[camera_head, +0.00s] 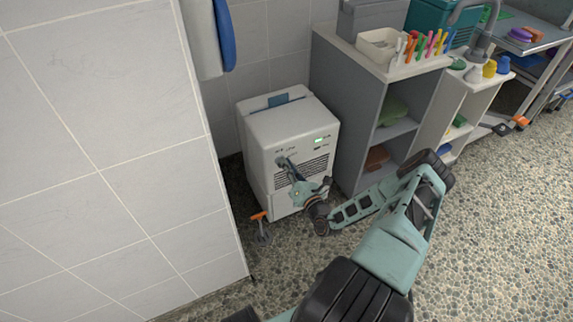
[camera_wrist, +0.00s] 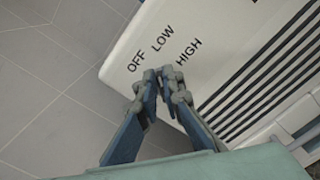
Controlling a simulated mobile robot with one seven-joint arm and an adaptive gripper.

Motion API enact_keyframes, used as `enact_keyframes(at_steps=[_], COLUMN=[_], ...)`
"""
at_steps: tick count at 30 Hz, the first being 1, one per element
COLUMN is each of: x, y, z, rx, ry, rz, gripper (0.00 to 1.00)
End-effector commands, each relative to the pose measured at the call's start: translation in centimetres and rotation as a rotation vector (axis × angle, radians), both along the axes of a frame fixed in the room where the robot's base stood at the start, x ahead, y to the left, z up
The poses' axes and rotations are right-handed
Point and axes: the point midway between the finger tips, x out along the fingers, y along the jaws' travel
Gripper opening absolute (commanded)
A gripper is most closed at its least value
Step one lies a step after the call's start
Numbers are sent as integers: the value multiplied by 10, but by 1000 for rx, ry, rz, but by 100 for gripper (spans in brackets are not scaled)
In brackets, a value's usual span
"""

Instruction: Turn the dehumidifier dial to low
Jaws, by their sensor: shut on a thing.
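The white dehumidifier (camera_head: 268,132) stands on the floor against the tiled wall, with a lit green display and a dark vent on its front. In the wrist view its panel (camera_wrist: 205,50) carries the labels OFF, LOW and HIGH in an arc. My gripper (camera_head: 284,162) reaches the upper left of the front panel. In the wrist view my gripper's fingertips (camera_wrist: 162,76) are close together just below the labels, shut on the dial. The fingers hide the dial, so its pointing direction cannot be told.
A grey shelf unit (camera_head: 340,105) with folded towels stands just right of the dehumidifier. A white wall (camera_head: 110,130) stands close on the left. An orange-handled tool (camera_head: 260,216) is on the floor by the dehumidifier's front left corner. Open pebbled floor (camera_head: 490,220) lies to the right.

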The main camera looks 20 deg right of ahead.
Motion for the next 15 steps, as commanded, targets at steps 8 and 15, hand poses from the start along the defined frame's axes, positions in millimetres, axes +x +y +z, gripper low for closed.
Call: enact_keyframes(at_steps=[8, 15], x=[0, 0], y=[-1, -1], z=[-1, -2], rx=[116, 149], ry=[4, 6], rz=[0, 1], gripper=[0, 0])
